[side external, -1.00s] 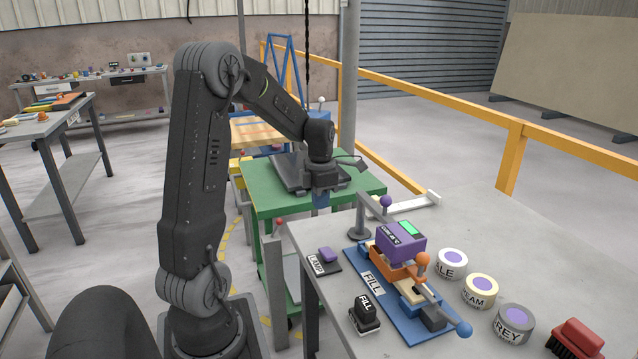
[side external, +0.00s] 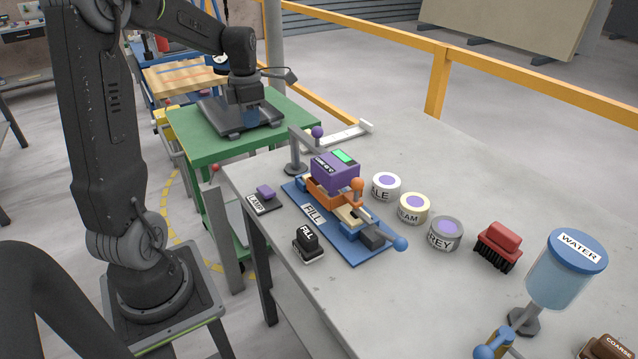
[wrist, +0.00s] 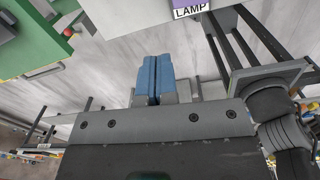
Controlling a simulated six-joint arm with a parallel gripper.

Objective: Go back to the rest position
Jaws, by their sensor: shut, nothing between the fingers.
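My gripper (side external: 252,118) hangs in front of the green cart (side external: 190,150) in the side external view, fingers pointing down, left of the stone slab workbench. In the wrist view its two blue fingers (wrist: 153,80) are pressed together with nothing between them. It is clear of the bench and its items. Whether it is directly above the cart or in front of it I cannot tell.
The grey bench (side external: 440,290) holds a blue FILL fixture (side external: 370,252) with a purple device (side external: 335,172), a LAMP pad (side external: 264,200), several labelled tins, a red brush (side external: 499,240) and a WATER container (side external: 565,270). A yellow rail (side external: 440,80) runs behind.

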